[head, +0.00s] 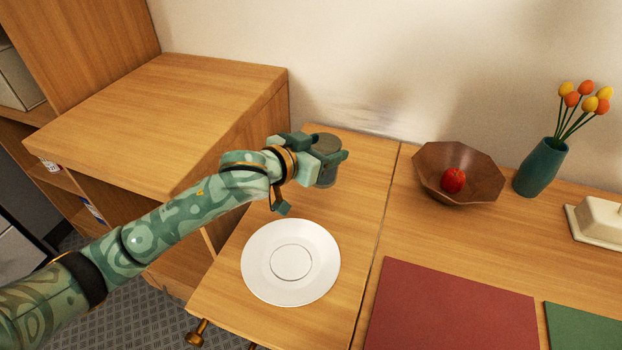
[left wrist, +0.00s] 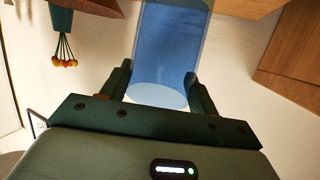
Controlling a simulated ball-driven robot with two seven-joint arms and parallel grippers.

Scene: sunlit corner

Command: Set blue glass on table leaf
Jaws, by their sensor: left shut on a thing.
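My left gripper (head: 328,152) is shut on the blue glass (head: 326,176), which looks grey-green in the head view. In the left wrist view the glass (left wrist: 168,45) is clear blue, between the two dark fingers of the gripper (left wrist: 162,86). The glass looks upright over the back part of the table leaf (head: 358,215), the wooden panel left of the seam. I cannot tell whether its base touches the leaf. The fingers hide part of the glass. My right gripper is not in view.
A white plate (head: 261,261) lies on the leaf, in front of the glass. Right of the seam are a wooden bowl (head: 430,175) with a red apple (head: 453,181), a teal vase (head: 540,168), a butter dish (head: 600,220), and red (head: 450,310) and green (head: 588,328) mats. A wooden cabinet (head: 180,110) stands left.

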